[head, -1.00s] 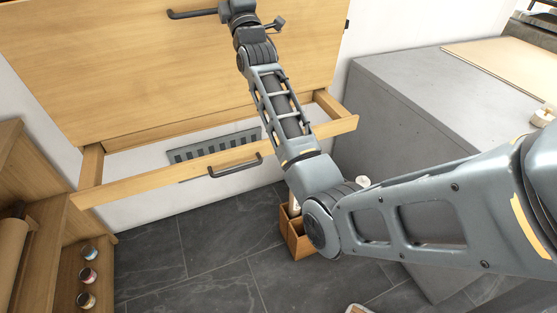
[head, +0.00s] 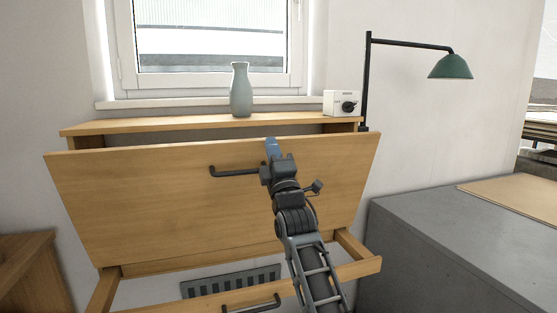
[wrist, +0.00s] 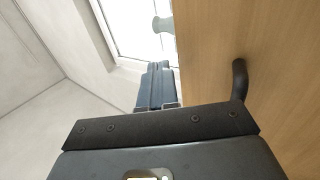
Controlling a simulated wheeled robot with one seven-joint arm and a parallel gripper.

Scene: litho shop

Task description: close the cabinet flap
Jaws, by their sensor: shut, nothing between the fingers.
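The cabinet flap (head: 150,200) is a wide wooden panel with a black bar handle (head: 235,172). It leans outward at the top, and a dark gap shows between its upper edge and the cabinet top (head: 180,124). My gripper (head: 272,148) is shut and empty, in front of the flap just right of the handle, near the upper edge. In the wrist view the shut fingers (wrist: 156,85) point up beside the flap face (wrist: 250,40), with the handle (wrist: 239,80) to their right. I cannot tell whether the fingers touch the flap.
A drawer frame (head: 200,300) sticks out below the flap. A grey vase (head: 241,90) and a white box with a black knob (head: 342,103) stand on the cabinet top. A green lamp (head: 450,67) hangs at right, above a grey block (head: 440,240).

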